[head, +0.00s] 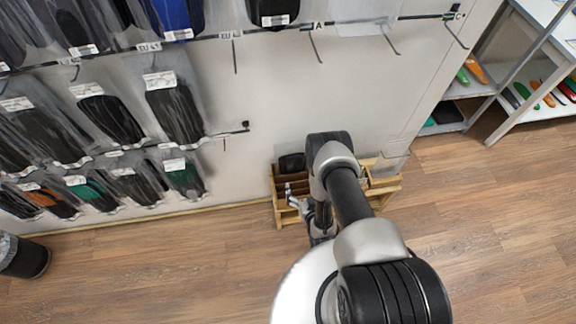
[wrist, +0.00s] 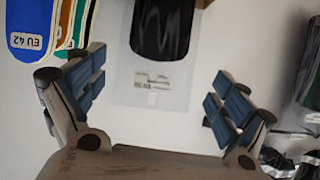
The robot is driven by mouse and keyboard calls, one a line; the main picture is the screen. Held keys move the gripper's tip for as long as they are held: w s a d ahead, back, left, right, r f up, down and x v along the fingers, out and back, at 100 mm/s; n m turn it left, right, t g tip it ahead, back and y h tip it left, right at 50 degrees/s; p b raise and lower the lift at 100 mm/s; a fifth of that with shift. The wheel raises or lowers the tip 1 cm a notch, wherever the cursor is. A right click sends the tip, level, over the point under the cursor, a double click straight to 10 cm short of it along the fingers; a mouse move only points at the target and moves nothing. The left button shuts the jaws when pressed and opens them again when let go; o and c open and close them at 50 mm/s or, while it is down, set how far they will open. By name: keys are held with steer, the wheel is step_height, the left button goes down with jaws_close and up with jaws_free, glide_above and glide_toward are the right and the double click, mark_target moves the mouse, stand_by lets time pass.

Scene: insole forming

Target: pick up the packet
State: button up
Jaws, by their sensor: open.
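A clear packet (wrist: 152,90) with a black insole inside shows in the upper middle of the wrist view. Its flat transparent end, with a small printed mark, lies between my finger lines in the picture. My gripper (wrist: 158,92) is open, its blue-padded fingers wide apart on either side of the packet, with nothing held. I cannot tell the depth between fingers and packet. In the head view my arm hides most of the gripper (head: 300,204), which is low by the wooden rack. A dark item (head: 291,163) stands in that rack; I cannot tell if it is the same packet.
The wooden rack (head: 383,187) stands on the floor against the white wall. Several insole packets (head: 175,112) hang on hooks at the left. Coloured insoles (wrist: 32,30) show at the wrist view's upper left. White shelves (head: 510,95) stand at the right. The wooden floor is mostly clear.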

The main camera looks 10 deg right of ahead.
steer(key=s, duration=0.1)
steer(key=b, duration=0.5)
glide_toward(294, 163)
steer(key=x, duration=0.3)
steer(key=shift+b+x, duration=1.4)
steer(key=shift+x, duration=1.75)
steer(key=shift+s+d, duration=0.1)
steer(key=shift+c, duration=0.3)
steer(key=c, duration=1.5)
steer(key=shift+o, duration=0.2)
